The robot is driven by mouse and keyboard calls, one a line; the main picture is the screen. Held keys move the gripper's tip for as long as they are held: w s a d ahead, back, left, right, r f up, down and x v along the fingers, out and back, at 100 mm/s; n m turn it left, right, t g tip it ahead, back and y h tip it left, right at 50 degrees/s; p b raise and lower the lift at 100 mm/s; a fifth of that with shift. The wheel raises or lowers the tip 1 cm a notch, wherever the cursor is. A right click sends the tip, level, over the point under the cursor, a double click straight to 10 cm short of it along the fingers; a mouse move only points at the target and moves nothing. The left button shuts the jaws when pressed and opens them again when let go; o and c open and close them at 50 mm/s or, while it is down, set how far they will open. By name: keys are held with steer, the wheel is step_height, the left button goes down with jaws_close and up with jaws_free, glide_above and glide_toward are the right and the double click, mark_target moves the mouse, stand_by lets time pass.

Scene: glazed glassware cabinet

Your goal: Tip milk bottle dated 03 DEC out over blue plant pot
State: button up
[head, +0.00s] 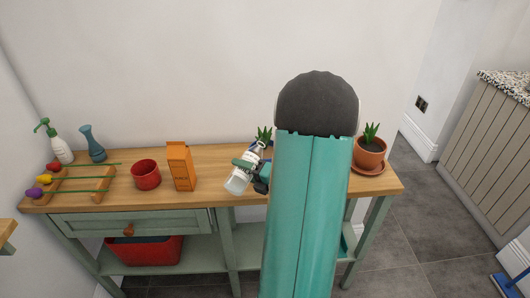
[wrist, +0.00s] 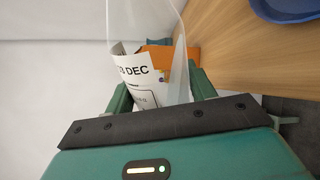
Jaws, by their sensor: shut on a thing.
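A milk bottle (head: 238,181), clear with a white label, is tilted above the table in the head view. In the wrist view the bottle (wrist: 148,75) sits between my gripper's fingers, and its label reads "3 DEC", the first digit cut off. My gripper (head: 255,170) is shut on it; its fingers also show in the wrist view (wrist: 160,95). Green leaves of a plant (head: 264,134) rise behind the gripper. Its pot is mostly hidden by my arm. A blue dish or saucer rim (wrist: 288,12) shows at the wrist view's top right. I cannot tell whether anything is flowing.
An orange carton (head: 181,166) and a red pot (head: 145,174) stand left of the bottle. A terracotta plant pot (head: 369,153) on a saucer stands at the right end.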

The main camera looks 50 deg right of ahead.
mark_target(244, 157)
steer(key=shift+r+m, duration=0.4)
steer(key=shift+m, duration=0.4)
steer(key=shift+r+m, duration=0.6)
steer(key=shift+r, duration=0.05)
steer(key=shift+d+r+m+y, duration=0.15)
steer(key=shift+r+m, duration=0.4)
steer(key=shift+r, duration=0.1)
steer(key=shift+d+r+m+y, duration=0.1)
steer(key=shift+r+m+y, duration=0.05)
steer(key=shift+r+m, duration=0.45)
stand_by(5.3)
